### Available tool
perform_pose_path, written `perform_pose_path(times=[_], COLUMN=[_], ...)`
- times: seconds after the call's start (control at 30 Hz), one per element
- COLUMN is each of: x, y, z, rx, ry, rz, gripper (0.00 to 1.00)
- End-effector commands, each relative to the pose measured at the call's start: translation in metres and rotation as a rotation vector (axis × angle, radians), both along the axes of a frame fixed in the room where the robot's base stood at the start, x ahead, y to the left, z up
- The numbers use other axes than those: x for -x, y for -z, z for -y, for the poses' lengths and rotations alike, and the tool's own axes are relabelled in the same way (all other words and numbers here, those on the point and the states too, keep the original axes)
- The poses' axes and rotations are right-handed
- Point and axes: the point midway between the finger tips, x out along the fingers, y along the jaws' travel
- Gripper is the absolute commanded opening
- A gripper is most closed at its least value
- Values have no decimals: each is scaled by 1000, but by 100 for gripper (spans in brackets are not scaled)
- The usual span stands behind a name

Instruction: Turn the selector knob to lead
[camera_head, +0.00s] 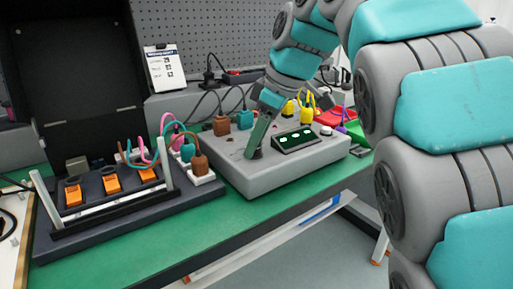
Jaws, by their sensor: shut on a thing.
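A grey console box (272,183) sits on the green bench. On its top is a small dark panel with lit displays (295,140). My gripper (254,152) reaches down from my teal and grey arm to the box's top, just left of the display panel. It is shut on a small dark part there, at the place of the selector knob. The fingers hide most of this part, so I cannot read which way it points. No "lead" label is readable in this view. A white round button (326,131) stands right of the displays.
Brown and teal plugs (222,125) with cables stand at the box's back left. A dark rack with orange modules (112,184) and upright white bars stands to the left. Yellow plugs (307,112) and a red item (336,116) lie behind the box. A notice (164,67) stands at the back.

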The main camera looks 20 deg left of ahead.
Motion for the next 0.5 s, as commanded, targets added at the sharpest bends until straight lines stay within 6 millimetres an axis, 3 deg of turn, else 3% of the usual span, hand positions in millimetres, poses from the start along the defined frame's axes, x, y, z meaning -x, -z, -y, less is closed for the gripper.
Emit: perform_pose_path(times=[0.5], x=[3], y=[-3], z=[-1], rx=[2], ry=[491], rz=[3], gripper=[0])
